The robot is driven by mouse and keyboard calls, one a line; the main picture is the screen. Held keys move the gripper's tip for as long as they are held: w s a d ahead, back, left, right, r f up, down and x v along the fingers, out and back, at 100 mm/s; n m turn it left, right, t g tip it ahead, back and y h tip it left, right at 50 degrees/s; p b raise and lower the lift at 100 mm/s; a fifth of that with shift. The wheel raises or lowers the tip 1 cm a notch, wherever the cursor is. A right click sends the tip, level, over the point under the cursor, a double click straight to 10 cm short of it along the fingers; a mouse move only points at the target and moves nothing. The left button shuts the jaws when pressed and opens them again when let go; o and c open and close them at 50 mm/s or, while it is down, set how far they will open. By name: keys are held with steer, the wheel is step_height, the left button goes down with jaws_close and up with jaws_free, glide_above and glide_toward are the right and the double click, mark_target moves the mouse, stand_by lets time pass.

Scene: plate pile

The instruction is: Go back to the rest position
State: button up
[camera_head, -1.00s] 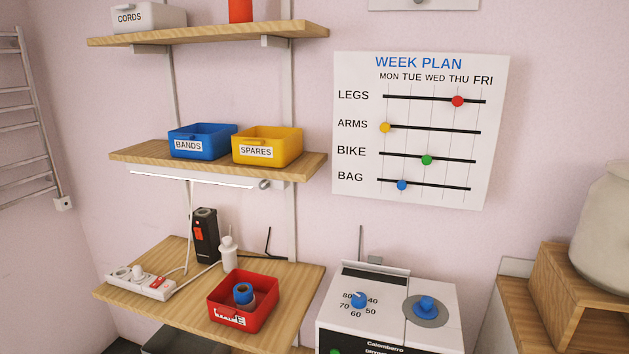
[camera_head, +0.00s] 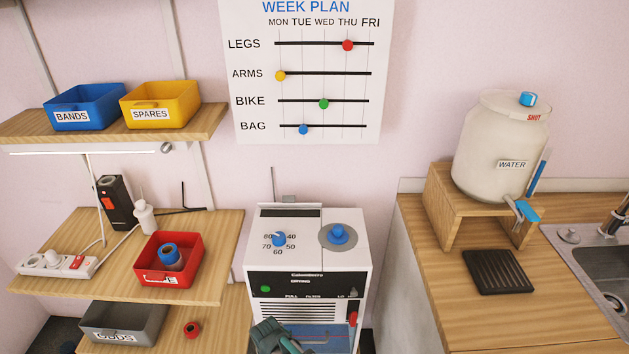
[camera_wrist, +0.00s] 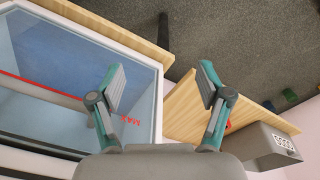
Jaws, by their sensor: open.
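My gripper (camera_wrist: 161,88) is open and empty in the wrist view, its two grey and teal fingers spread wide with nothing between them. In the head view my gripper (camera_head: 283,340) shows at the bottom edge, in front of the white machine (camera_head: 262,227) with blue knobs. In the wrist view the left finger overlaps the machine's clear window (camera_wrist: 60,62), which carries a red line and red lettering. I cannot tell whether the finger touches it.
A red box (camera_head: 170,281) with blue rolls stands on the left shelf (camera_head: 218,262), beside a power strip (camera_head: 52,265). A grey bin (camera_head: 125,323) and a small red ring (camera_head: 191,329) are below. A water jar (camera_head: 495,150) on a wooden stand (camera_head: 455,219) is at right.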

steer(key=s+d+f+m+g+p, duration=0.15)
steer(key=s+d, duration=0.25)
steer(key=d, duration=0.4)
steer(key=s+d+f+m+g+h, duration=0.1)
steer(key=s+d+f+m+g, duration=0.1)
steer(key=s+d, duration=0.5)
steer(key=s+d+f+m+g+p, duration=0.1)
steer(key=s+d+f+g, duration=0.1)
steer(key=d, duration=0.8)
steer(key=s+d+m+g, duration=0.1)
steer(key=s+d, duration=0.2)
steer(key=s, duration=0.2)
steer(key=s+d+m+g+y+p, duration=0.1)
steer(key=s+d, duration=0.2)
steer(key=s, duration=0.2)
steer(key=shift+s+r, duration=0.15)
steer(key=shift+s, duration=0.25)
